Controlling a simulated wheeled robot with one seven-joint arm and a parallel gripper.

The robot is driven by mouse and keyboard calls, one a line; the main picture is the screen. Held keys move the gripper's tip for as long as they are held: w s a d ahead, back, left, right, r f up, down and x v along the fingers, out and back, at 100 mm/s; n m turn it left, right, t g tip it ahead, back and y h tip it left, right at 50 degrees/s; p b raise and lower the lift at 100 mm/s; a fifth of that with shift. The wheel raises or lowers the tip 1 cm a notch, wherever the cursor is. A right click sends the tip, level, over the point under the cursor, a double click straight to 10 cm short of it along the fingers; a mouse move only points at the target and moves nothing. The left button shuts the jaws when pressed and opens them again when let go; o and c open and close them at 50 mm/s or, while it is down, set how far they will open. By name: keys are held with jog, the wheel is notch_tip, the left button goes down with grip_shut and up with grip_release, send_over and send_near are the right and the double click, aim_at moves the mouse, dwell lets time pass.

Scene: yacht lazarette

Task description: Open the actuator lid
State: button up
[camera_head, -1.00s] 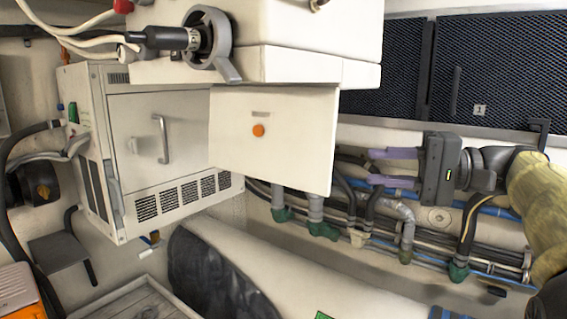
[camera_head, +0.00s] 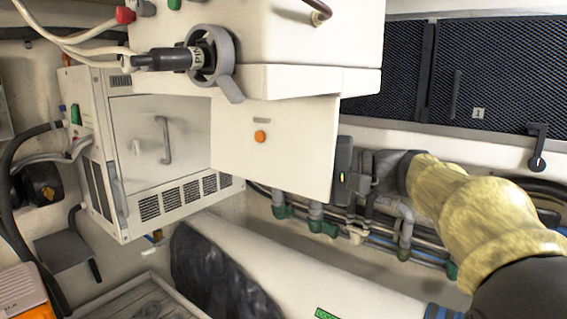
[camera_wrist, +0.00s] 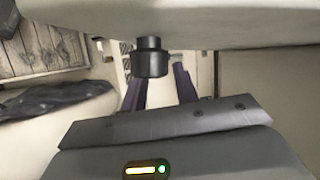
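A white unit (camera_head: 270,35) with a round grey bracket and black connector is at the top of the head view. A flat white panel (camera_head: 285,165) with an orange button (camera_head: 260,137) hangs below it; I cannot tell for sure which part is the actuator lid. My gripper's body (camera_head: 343,170) is at the panel's right edge, its fingers hidden behind the panel. In the wrist view the fingers of my gripper (camera_wrist: 160,76) are apart. A black stepped knob (camera_wrist: 150,62) sticks out from a pale surface (camera_wrist: 200,22), in line with the gap between them. Contact is not visible.
A white vented cabinet (camera_head: 165,150) with a handle stands left of the panel. Pipes and hoses (camera_head: 400,225) run along the wall behind my arm. A pale cylinder (camera_head: 270,270) with a dark cover and a slatted wooden crate (camera_head: 140,305) lie below.

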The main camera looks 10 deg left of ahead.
jog(key=shift+a, duration=0.7)
grip_shut()
jog(key=shift+f, duration=0.1)
